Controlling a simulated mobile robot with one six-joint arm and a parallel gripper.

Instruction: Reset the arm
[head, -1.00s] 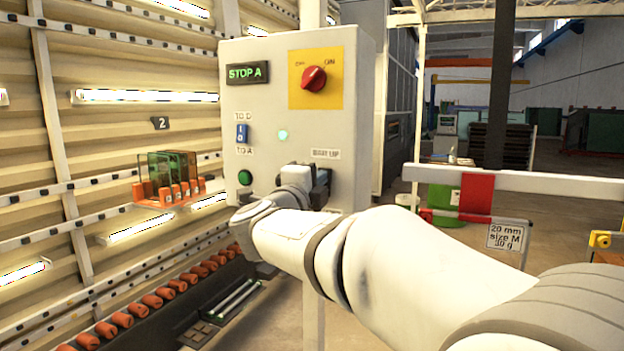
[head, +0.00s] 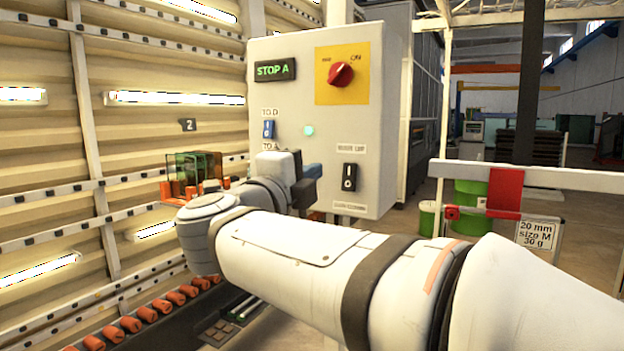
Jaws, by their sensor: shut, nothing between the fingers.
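My white arm reaches from the lower right toward the grey control panel (head: 362,110). My gripper (head: 308,180) shows as a small dark and bluish shape at the arm's end, in front of the panel's lower left part. It is shut and empty; its fingertips are hard to make out. Right of it, the black rocker switch (head: 349,177) under a lamp label is in full view and apart from the gripper. The red rotary knob (head: 340,74) sits on a yellow plate.
A ribbed wall with lights (head: 165,97) runs along the left, with an orange rack of glass pieces (head: 195,172) on it. Orange rollers (head: 131,324) line its foot. A white rail (head: 560,176) with a sign (head: 538,234) stands right. Green drums (head: 470,205) are behind it.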

